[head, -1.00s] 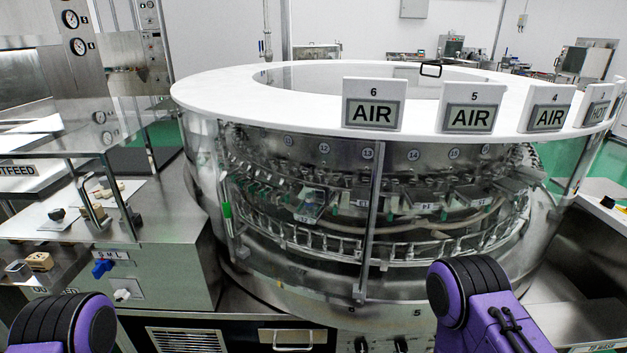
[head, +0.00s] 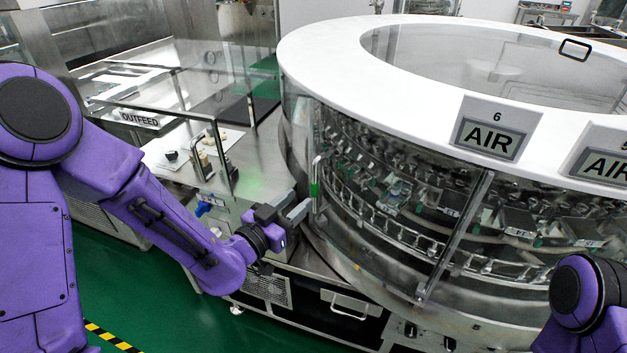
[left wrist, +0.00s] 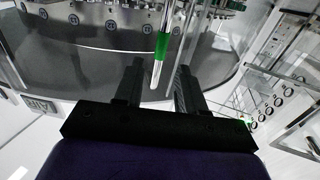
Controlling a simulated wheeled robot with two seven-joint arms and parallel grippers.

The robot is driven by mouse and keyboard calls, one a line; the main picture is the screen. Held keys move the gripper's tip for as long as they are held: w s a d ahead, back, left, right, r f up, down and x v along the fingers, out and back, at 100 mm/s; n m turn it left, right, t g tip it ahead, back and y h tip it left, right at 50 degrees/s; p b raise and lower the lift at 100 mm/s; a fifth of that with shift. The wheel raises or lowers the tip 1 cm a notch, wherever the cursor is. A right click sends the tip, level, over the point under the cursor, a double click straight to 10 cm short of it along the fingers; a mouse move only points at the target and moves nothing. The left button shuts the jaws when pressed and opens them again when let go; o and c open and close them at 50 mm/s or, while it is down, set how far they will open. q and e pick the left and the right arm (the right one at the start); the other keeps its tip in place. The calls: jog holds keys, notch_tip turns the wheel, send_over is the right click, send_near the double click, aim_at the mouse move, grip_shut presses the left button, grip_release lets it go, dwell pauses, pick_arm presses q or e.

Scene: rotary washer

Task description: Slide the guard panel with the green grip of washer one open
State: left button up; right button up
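The washer (head: 345,42) is a big round machine with a white ring top and clear curved guard panels. The guard panel (head: 385,150) at its left front carries an upright metal handle with a green grip (head: 315,190). The green grip also shows in the left wrist view (left wrist: 162,46), upright just beyond the gap between my fingers. My left gripper (head: 300,208) is open and empty, close to the handle's lower end; the wrist view shows its two dark fingers (left wrist: 158,78) apart. I cannot tell if they touch the handle. My right gripper is out of view.
A steel outfeed table (head: 260,160) with a clear cover and small parts stands left of the washer. A metal post (head: 455,235) stands right of the panel. An AIR sign (head: 490,135) stands on the ring. Green floor (head: 150,280) is clear at the lower left.

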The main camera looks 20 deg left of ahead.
aim_at(312, 188)
pick_arm(q)
jog(key=p+x, duration=0.1)
jog(key=x, duration=0.6)
jog(key=shift+w+p, duration=0.15)
jog(key=shift+p, duration=0.25)
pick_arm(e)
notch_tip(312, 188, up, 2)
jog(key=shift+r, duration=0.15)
